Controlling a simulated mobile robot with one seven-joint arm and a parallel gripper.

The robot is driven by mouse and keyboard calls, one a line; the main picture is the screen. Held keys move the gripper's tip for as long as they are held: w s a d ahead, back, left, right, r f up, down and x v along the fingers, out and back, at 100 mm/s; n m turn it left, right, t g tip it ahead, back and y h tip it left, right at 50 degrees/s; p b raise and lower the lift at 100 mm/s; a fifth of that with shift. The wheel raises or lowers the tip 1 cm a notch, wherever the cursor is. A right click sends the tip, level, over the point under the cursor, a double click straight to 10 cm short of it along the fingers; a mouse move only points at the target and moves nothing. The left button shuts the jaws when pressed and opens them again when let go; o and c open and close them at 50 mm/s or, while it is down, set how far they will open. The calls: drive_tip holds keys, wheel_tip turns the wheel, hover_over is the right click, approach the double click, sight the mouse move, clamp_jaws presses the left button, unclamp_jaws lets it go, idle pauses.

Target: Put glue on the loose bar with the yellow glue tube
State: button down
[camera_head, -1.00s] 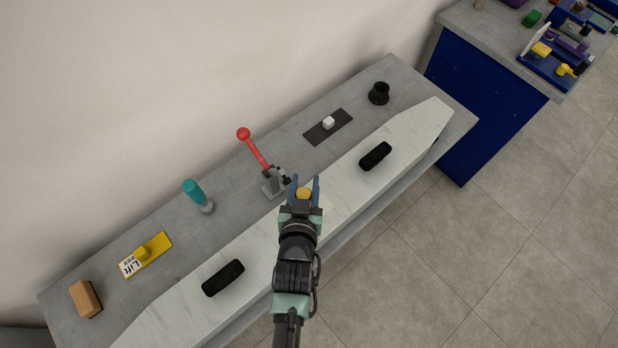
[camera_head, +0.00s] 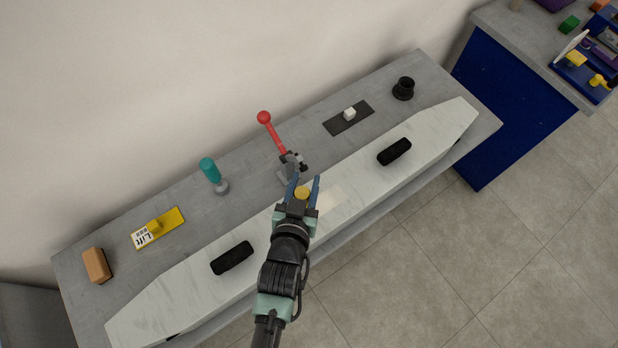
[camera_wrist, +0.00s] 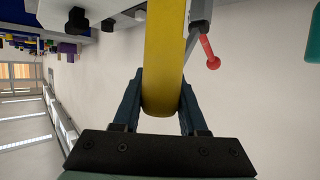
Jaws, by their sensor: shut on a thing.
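My gripper (camera_head: 306,180) is shut on the yellow glue tube (camera_head: 302,193), above the long pale board on the bench. In the wrist view the tube (camera_wrist: 163,60) stands out between both fingers, its far end out of frame. Two black bars lie on the pale board (camera_head: 350,180): one (camera_head: 232,258) left of my gripper, one (camera_head: 394,151) to its right. I cannot tell which piece is the loose bar. A faint paler patch shows on the board just right of my gripper.
A toggle clamp with a red handle (camera_head: 271,132) stands just behind my gripper.

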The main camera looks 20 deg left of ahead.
drive_tip(key=shift+s+a+f, duration=0.15)
drive_tip(key=shift+s+a, duration=0.25)
drive_tip(key=shift+s, duration=0.25)
drive_tip(key=shift+s+a+r, duration=0.25)
drive_tip(key=shift+s+a, duration=0.55)
drive_tip(key=shift+s, duration=0.2)
drive_tip(key=shift+f, duration=0.15)
drive_tip(key=shift+w, duration=0.1)
